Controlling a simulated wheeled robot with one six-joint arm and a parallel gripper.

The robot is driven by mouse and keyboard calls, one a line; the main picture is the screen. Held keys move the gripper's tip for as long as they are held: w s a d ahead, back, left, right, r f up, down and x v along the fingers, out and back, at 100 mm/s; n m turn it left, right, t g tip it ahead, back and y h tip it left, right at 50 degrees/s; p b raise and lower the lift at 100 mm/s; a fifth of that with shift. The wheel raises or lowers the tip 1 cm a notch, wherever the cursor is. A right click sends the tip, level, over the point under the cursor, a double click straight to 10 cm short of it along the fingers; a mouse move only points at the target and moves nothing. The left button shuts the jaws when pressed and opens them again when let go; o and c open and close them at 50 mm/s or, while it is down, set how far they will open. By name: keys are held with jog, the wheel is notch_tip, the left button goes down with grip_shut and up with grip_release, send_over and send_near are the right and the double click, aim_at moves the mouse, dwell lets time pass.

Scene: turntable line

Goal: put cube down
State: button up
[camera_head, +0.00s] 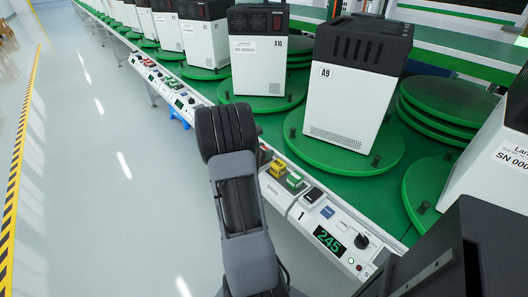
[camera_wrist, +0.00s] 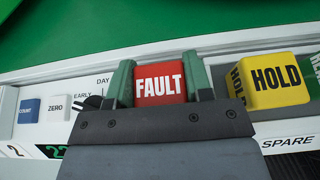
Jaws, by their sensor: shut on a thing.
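In the wrist view, my gripper (camera_wrist: 160,76) has its two green fingers closed on either side of a red cube (camera_wrist: 160,88) marked FAULT. The lettering faces the camera and reads upright. The cube is over the pale control panel (camera_wrist: 72,88); its lower part is hidden by the gripper body, so I cannot tell whether it touches the panel. A yellow HOLD cube (camera_wrist: 275,82) sits on the panel to the right, apart from the gripper.
A green cube (camera_wrist: 313,72) stands at the right edge. Left of the gripper are a ZERO button (camera_wrist: 57,108), a blue COUNT button (camera_wrist: 29,111) and a small dark switch (camera_wrist: 92,102). In the head view, white machines (camera_head: 345,105) stand on green turntables (camera_head: 385,150) behind the panel.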

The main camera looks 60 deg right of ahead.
jog(key=shift+f, duration=0.1)
jog(key=shift+f, duration=0.15)
jog(key=o, duration=0.9)
jog(key=shift+o, duration=0.2)
